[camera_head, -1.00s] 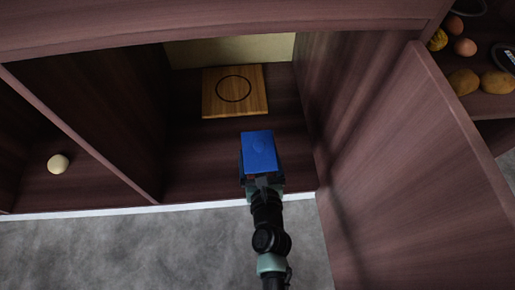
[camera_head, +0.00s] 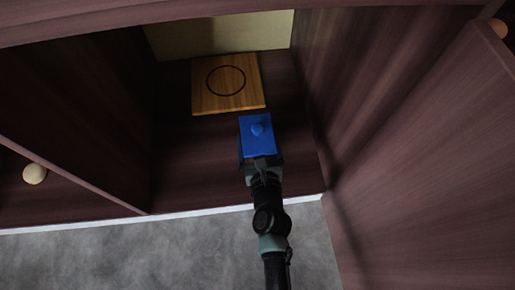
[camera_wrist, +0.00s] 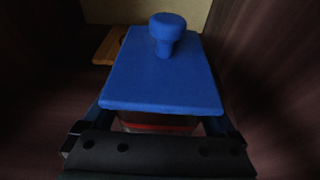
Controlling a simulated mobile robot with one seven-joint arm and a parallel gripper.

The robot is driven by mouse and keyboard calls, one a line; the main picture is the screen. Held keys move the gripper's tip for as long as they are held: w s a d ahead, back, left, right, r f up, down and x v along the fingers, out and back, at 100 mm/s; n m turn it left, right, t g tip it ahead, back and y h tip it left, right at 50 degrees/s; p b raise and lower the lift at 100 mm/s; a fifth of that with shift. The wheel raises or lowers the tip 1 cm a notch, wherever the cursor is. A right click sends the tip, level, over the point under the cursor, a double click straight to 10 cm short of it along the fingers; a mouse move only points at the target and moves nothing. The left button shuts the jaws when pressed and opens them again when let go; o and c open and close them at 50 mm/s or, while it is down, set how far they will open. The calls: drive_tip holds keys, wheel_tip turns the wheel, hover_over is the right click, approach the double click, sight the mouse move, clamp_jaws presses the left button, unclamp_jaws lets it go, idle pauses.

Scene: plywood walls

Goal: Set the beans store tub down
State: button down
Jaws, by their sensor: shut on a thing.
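The beans store tub has a blue lid with a round knob (camera_head: 257,134); it also shows large in the wrist view (camera_wrist: 162,75), with a strip of its darker body below the lid. My gripper (camera_head: 260,165) is shut on the tub, with a finger on each side of it in the wrist view. The tub is inside the middle cupboard compartment, in front of a wooden board (camera_head: 211,104) with a dark ring drawn on it. The tub's underside is hidden, so I cannot tell whether it touches the compartment floor.
A dark wood divider (camera_head: 90,160) stands to the left and a side wall (camera_head: 350,70) to the right. An open door panel (camera_head: 420,170) is at the right. Bare floor shows around the board.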

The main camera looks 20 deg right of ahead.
drive_tip(key=shift+d+f+b, duration=0.1)
drive_tip(key=shift+f+b, duration=1.65)
drive_tip(key=shift+f, duration=0.15)
unclamp_jaws()
drive_tip(key=shift+f, duration=0.1)
drive_tip(key=shift+r, duration=0.3)
drive_tip(key=p+v, duration=0.3)
drive_tip(key=v, duration=0.9)
drive_tip(key=shift+f, duration=0.15)
